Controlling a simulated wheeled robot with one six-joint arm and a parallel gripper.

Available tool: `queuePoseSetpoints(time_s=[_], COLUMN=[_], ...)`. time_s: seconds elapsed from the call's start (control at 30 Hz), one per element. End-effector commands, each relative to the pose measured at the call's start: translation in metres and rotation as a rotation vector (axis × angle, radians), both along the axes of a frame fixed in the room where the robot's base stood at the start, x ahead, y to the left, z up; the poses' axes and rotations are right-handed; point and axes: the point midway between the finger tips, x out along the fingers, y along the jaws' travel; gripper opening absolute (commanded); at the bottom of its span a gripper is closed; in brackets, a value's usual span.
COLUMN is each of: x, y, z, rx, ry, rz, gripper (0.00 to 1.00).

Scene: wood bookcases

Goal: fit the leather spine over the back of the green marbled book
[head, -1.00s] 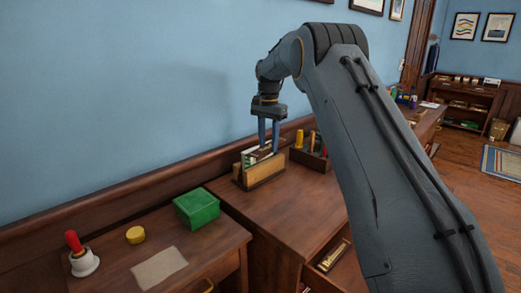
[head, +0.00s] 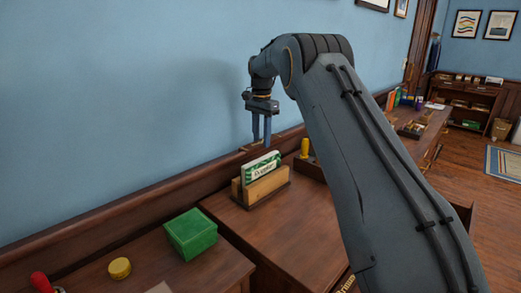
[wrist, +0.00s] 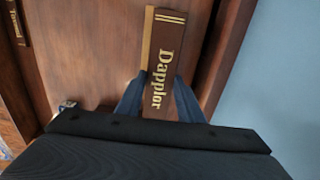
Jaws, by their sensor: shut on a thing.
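The green marbled book (head: 262,163) stands upright in a light wooden holder (head: 268,185) on the desk, its pale lettered face towards me. My gripper (head: 261,142) is above and slightly behind the book, against the blue wall. It is shut on the brown leather spine (head: 250,148), which shows small at the fingertips, apart from the book. In the wrist view the spine (wrist: 168,35) lies between the blue fingers, with gold lettering reading "Dapplor" and a tan strip along its left side. The fingers hide part of its sides.
A green box (head: 191,235) and a yellow round tin (head: 119,268) stand on the nearer desk at left. A red-handled bell (head: 42,283) is at the bottom left edge. A dark box with a yellow-handled tool (head: 304,148) stands right of the holder. The wall is close behind.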

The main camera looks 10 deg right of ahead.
Motion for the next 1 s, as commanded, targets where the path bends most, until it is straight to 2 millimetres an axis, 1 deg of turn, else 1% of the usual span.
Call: queuePoseSetpoints(time_s=[0.1,0.27,0.4,0.5,0.77,1.0], x=[0.000,0.000,-0.001,0.000,0.000,0.000], y=[-0.001,0.001,0.002,0.002,0.003,0.003], z=[-0.012,-0.023,-0.042,-0.052,-0.054,-0.061], rx=[0.000,-0.001,0.000,0.000,0.000,0.000], ry=[0.001,0.001,0.002,0.000,0.000,0.000], rz=[-0.001,0.001,0.003,0.004,0.005,0.004], gripper=[0.12,0.12,0.12,0.12,0.12,0.12])
